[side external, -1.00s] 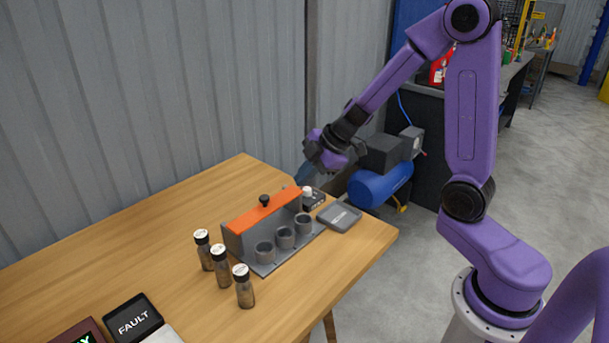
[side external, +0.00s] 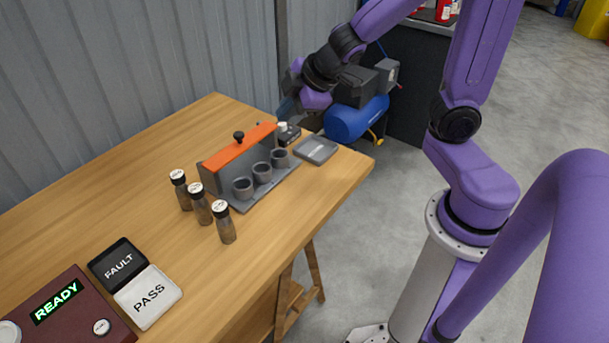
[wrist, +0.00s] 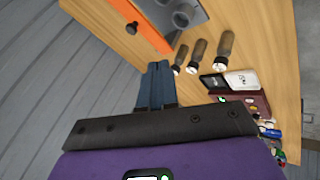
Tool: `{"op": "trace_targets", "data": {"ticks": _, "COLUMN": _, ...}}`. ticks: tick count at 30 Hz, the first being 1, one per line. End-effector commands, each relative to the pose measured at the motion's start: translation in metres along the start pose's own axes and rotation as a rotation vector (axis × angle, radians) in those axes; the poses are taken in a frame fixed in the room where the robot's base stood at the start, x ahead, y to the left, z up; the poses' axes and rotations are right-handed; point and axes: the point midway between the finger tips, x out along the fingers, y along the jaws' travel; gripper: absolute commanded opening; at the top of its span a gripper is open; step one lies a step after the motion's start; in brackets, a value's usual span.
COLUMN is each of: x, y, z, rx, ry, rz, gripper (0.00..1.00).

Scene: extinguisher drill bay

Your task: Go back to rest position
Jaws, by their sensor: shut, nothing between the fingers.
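My gripper (side external: 287,108) is at the far end of the wooden table (side external: 120,180), above the small dark device with a white top (side external: 288,134). In the wrist view its blue fingers (wrist: 156,85) are together with nothing between them. The grey rack with an orange top strip (side external: 240,148) and black knob stands close by, with three grey cups (side external: 262,173) along its front. Three brown bottles with white-topped caps, the nearest one (side external: 226,225) included, stand upright on the table beside the rack, apart from my gripper.
A flat grey tray (side external: 316,150) lies at the table's right edge. A corrugated wall (side external: 130,70) stands behind. A blue compressor (side external: 357,120) is beyond the table.

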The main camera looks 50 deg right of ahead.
Motion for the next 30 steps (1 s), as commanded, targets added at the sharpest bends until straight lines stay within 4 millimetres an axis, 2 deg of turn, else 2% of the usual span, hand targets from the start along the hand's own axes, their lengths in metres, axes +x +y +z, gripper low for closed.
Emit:
{"op": "trace_targets", "data": {"ticks": 5, "x": -0.031, "y": -0.050, "z": 0.018, "rx": 0.028, "ry": -0.094, "rz": -0.106, "gripper": 0.00}}
{"op": "trace_targets", "data": {"ticks": 12, "x": -0.081, "y": -0.126, "z": 0.055, "rx": 0.008, "ry": -0.238, "rz": -0.333, "gripper": 0.00}}
{"op": "trace_targets", "data": {"ticks": 15, "x": -0.100, "y": -0.150, "z": 0.069, "rx": -0.013, "ry": -0.286, "rz": -0.420, "gripper": 0.00}}
{"op": "trace_targets", "data": {"ticks": 21, "x": -0.121, "y": -0.173, "z": 0.083, "rx": -0.039, "ry": -0.334, "rz": -0.512, "gripper": 0.00}}
{"op": "trace_targets", "data": {"ticks": 30, "x": -0.122, "y": -0.174, "z": 0.084, "rx": -0.040, "ry": -0.339, "rz": -0.519, "gripper": 0.00}}
